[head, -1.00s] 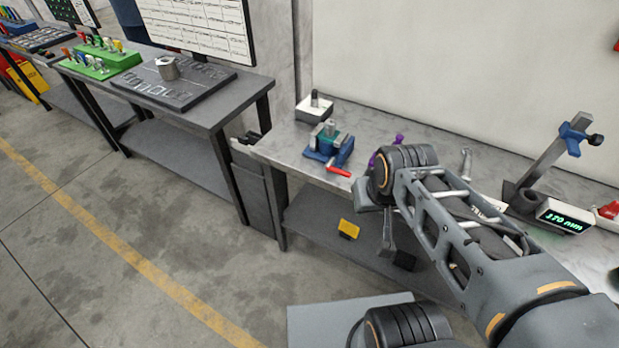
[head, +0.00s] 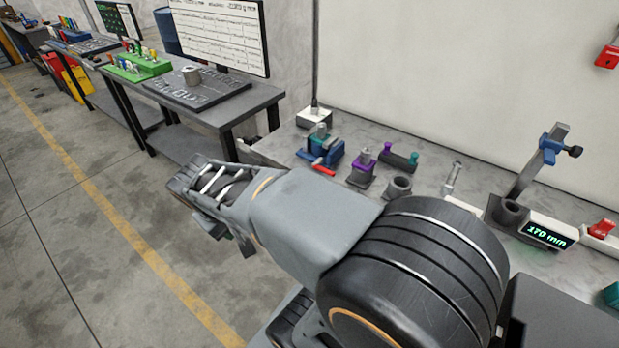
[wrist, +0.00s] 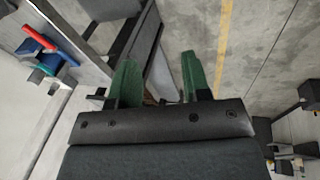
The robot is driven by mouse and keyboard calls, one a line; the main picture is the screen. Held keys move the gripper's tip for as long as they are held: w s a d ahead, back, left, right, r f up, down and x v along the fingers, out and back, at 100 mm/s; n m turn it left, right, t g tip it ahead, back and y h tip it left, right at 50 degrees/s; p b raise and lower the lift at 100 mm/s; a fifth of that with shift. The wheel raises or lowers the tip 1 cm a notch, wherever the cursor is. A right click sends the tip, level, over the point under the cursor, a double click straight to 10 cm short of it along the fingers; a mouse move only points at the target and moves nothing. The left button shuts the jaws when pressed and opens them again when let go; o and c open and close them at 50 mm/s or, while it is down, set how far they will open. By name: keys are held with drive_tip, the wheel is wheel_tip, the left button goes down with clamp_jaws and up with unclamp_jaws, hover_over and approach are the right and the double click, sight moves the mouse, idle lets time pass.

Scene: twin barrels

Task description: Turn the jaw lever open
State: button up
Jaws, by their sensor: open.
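A blue vise-like fixture (head: 320,148) with a green part in it stands on the grey workbench near its left end. A red lever (head: 323,170) sticks out at its front, low over the bench top. In the wrist view the blue fixture (wrist: 47,66) and the red lever (wrist: 39,39) show at the upper left, apart from my fingers. My gripper (wrist: 158,80) is open and empty, its two green fingers spread over the floor and bench edge. In the head view my arm reaches left in front of the bench, and my fingertips cannot be made out clearly.
On the bench (head: 425,184), right of the fixture, stand a purple-topped block (head: 362,168), a grey ring (head: 397,187), a wrench-like tool (head: 452,178) and a gauge reading 170 mm (head: 548,234). A second table (head: 243,108) stands at the left. The floor between is open.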

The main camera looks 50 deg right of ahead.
drive_tip(key=w+d+f+m+g+h+b, duration=0.1)
drive_tip(key=d+f+g+h+b, duration=0.15)
drive_tip(key=d, duration=0.45)
drive_tip(key=w+d+f+m+g+h+b, duration=0.1)
drive_tip(key=d+f+g+h+b, duration=0.2)
drive_tip(key=d, duration=0.4)
drive_tip(key=g+h+b, duration=0.2)
drive_tip(key=h+b, duration=0.1)
drive_tip(key=h, duration=0.3)
approach(325, 172)
drive_tip(key=p+x, duration=0.1)
drive_tip(key=x, duration=0.8)
drive_tip(key=shift+s+d+f, duration=0.1)
drive_tip(key=shift+s+d, duration=0.05)
drive_tip(key=shift+x, duration=0.8)
drive_tip(key=shift+c, duration=0.2)
clamp_jaws()
